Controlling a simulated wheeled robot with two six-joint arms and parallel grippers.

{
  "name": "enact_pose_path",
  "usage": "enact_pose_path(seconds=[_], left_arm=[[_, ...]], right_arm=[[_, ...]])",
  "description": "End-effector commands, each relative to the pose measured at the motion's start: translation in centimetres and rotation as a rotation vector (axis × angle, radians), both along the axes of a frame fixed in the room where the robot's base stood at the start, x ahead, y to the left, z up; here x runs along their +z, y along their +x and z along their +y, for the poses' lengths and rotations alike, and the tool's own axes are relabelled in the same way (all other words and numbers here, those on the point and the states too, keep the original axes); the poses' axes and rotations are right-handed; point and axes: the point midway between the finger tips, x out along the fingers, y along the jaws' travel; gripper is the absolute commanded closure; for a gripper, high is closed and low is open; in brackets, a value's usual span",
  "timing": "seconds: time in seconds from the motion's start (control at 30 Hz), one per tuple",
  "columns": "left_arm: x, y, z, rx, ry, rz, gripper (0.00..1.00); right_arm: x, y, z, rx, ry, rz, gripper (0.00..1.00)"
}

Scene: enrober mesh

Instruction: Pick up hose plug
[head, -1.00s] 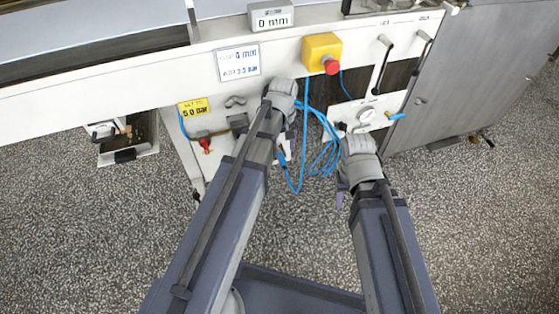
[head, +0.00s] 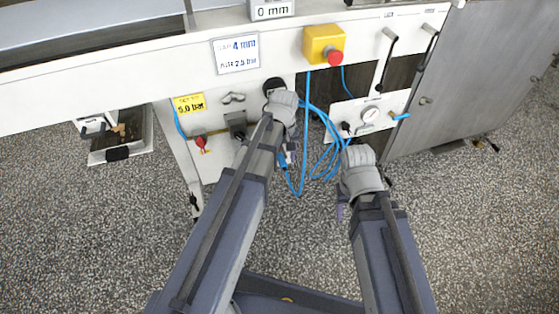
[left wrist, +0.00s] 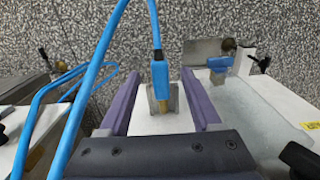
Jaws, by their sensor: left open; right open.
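The hose plug (left wrist: 160,78) is a blue body with a brass tip on the end of a blue hose. In the left wrist view it stands between my two open fingers, with its tip at a small grey holder (left wrist: 174,99). I cannot tell whether a finger touches it. In the head view the plug (head: 282,161) shows in part beside my left gripper (head: 290,157), whose fingers are mostly hidden by the wrist. My right gripper (head: 341,207) is open and empty, apart from the plug, over the floor.
Blue hose loops (head: 328,155) hang between my arms. The white machine panel holds a yellow box with a red button (head: 334,57), a pressure gauge (head: 370,114) and a red valve (head: 201,142). A grey cabinet (head: 450,80) stands at right. Speckled floor is clear in front.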

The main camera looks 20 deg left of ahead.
Motion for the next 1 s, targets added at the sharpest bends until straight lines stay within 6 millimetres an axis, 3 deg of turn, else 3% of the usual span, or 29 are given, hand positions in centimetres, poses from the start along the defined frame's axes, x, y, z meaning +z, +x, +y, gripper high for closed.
enact_pose_path(seconds=[0.03, 0.13, 0.43, 1.0], left_arm=[[-1.37, 0.01, -0.01, 0.0, 0.0, 0.0, 0.35], [-2.15, 0.0, 0.0, 0.0, -0.001, -0.001, 0.35], [-2.06, -0.01, 0.01, 0.0, -0.001, -0.001, 0.36], [-2.07, -0.01, 0.01, 0.0, -0.001, -0.001, 1.0]], right_arm=[[-1.37, 0.01, 0.02, 0.001, 0.001, 0.0, 0.5], [-2.16, 0.01, 0.06, 0.003, 0.002, 0.0, 0.5], [-2.07, 0.01, 0.07, 0.004, 0.004, 0.0, 0.5], [-2.07, 0.01, 0.07, 0.004, 0.003, 0.001, 0.5]])
